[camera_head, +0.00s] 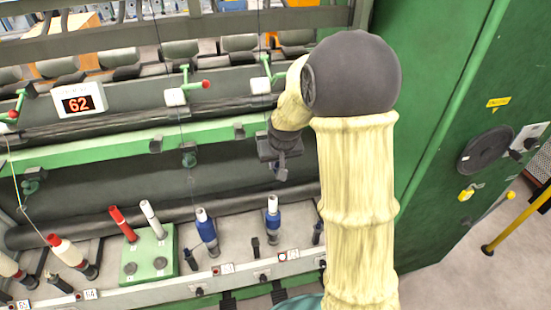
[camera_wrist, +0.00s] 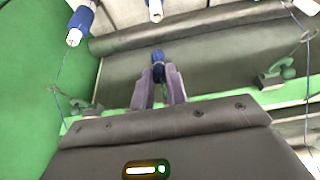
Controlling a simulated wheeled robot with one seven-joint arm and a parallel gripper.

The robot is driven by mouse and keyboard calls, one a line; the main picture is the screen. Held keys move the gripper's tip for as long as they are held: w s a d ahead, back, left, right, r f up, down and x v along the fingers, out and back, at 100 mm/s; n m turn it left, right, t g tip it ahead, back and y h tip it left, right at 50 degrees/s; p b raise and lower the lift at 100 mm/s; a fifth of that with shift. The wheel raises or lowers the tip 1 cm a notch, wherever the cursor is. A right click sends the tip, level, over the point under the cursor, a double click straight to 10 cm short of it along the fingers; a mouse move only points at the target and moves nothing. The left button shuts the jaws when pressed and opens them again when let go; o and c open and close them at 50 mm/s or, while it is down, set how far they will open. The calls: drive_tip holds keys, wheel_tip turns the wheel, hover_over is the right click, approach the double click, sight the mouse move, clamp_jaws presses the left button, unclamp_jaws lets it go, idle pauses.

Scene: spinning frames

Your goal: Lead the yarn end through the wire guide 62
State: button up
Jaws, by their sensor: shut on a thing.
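My gripper (camera_head: 281,172) hangs in front of the machine, at the lower rail above a blue bobbin (camera_head: 273,212). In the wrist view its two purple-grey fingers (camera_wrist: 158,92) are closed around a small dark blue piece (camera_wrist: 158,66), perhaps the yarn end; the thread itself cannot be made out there. The wrist view shows one guide (camera_wrist: 275,78) to the right and another (camera_wrist: 85,105) to the left. No guide number is readable.
Another blue bobbin (camera_head: 205,228) stands to the left. A green tray (camera_head: 150,254) carries a red and a white tube. Thin threads run up at neighbouring positions. A green machine cabinet (camera_head: 440,130) stands close on the right of my arm. A dark roller lies behind the bobbins.

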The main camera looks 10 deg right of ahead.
drive_tip(key=s, duration=0.1)
drive_tip(key=s+r, duration=0.2)
drive_tip(key=s, duration=0.1)
